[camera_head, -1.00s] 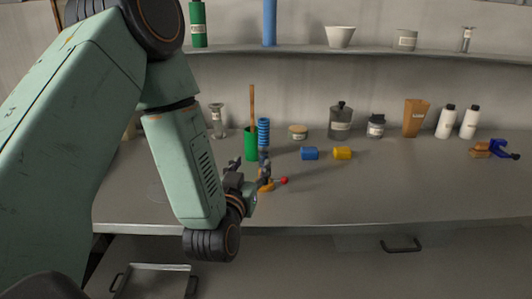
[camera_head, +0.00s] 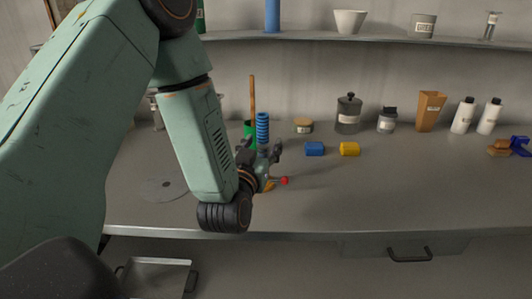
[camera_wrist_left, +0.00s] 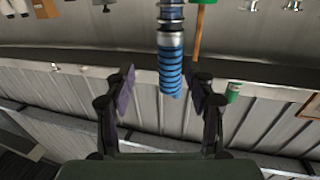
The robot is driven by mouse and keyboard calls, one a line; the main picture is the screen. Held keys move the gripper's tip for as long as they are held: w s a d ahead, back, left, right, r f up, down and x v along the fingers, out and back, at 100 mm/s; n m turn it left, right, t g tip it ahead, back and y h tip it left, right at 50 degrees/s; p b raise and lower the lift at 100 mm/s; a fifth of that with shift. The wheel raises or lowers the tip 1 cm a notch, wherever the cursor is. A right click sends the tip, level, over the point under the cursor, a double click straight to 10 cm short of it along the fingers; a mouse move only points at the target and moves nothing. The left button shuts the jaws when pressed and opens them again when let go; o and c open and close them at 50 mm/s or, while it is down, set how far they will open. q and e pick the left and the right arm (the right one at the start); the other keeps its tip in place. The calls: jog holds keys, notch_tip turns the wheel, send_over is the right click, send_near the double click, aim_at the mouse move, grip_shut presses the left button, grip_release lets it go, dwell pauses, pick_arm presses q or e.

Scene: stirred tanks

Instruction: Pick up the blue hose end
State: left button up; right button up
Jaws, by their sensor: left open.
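The blue hose end (camera_head: 262,128) is a ribbed blue cylinder standing upright on the bench in the head view. In the left wrist view the ribbed blue hose end (camera_wrist_left: 171,72) hangs into the picture from the top, with a grey collar above it. My left gripper (camera_head: 264,153) is open beside the lower part of the hose in the head view. In the left wrist view the open fingers (camera_wrist_left: 162,90) stand on either side of the hose end's line, and I see no contact. The hose's lower part is hidden behind my gripper.
A red ball (camera_head: 285,180) is near my gripper. The front right of the bench (camera_head: 400,195) is clear.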

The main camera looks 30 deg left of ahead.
aim_at(261, 141)
pick_arm(q)
jog(key=w+a, duration=0.1)
jog(key=w+a+f, duration=0.1)
jog(key=w, duration=0.1)
jog(key=w+a, duration=0.1)
jog(key=shift+w+a+f, duration=0.15)
jog(key=shift+w+a, duration=0.1)
jog(key=shift+w, duration=0.05)
jog(key=shift+w+d, duration=0.1)
jog(key=shift+w, duration=0.2)
jog(key=shift+d+r, duration=0.35)
jog(key=shift+d, duration=0.05)
jog(key=shift+a, duration=0.25)
jog(key=shift+c, duration=0.3)
jog(key=shift+w+a+f, duration=0.15)
jog(key=shift+a+f, duration=0.1)
jog(key=shift+f, duration=0.05)
jog(key=c, duration=0.3)
jog(key=shift+d+r, duration=0.25)
jog(key=shift+d, duration=0.15)
jog(key=c, duration=0.4)
jog(key=shift+s, duration=0.2)
jog(key=shift+c, duration=1)
jog(key=shift+w+a+f, duration=0.15)
jog(key=shift+a, duration=0.15)
grip_shut()
jog(key=shift+d, duration=0.1)
